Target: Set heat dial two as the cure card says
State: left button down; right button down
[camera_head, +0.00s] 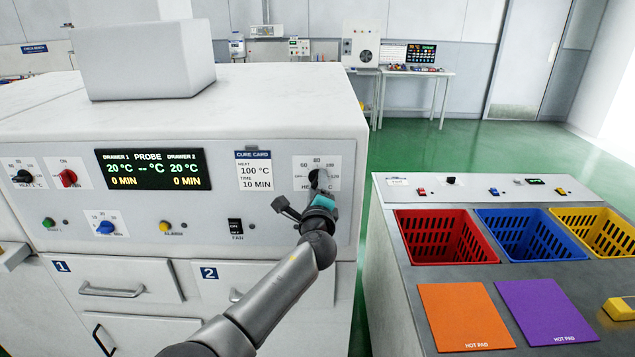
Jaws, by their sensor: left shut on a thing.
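The cure card (254,170) is on the oven's front panel and reads heat 100 °C, take 10 min. The right-hand heat dial's plate (303,170) shows 60, 80, 100 and 120 marks in part. My left gripper (319,182) is at this dial and shut on its knob, which is mostly hidden by the fingers. The knob's setting cannot be read. The display (153,169) reads 20 °C and 0 min for both drawers. The left heat dial (22,177) has a black knob. My right gripper is not in view.
Close to the dial are the fan switch (236,228) and the yellow alarm button (164,227). Drawer 2 (215,284) is below, partly behind my arm. A bench (440,277) with red, blue and yellow crates stands right, across a gap.

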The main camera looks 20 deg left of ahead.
pick_arm(q)
jog(key=shift+m+p, duration=0.6)
jog(key=shift+m, duration=1.1)
jog(key=shift+c, duration=1.4)
grip_release()
jog(key=shift+s+d, duration=0.15)
jog(key=shift+s, duration=0.35)
jog(key=v, duration=1.4)
jog(key=shift+s, duration=0.15)
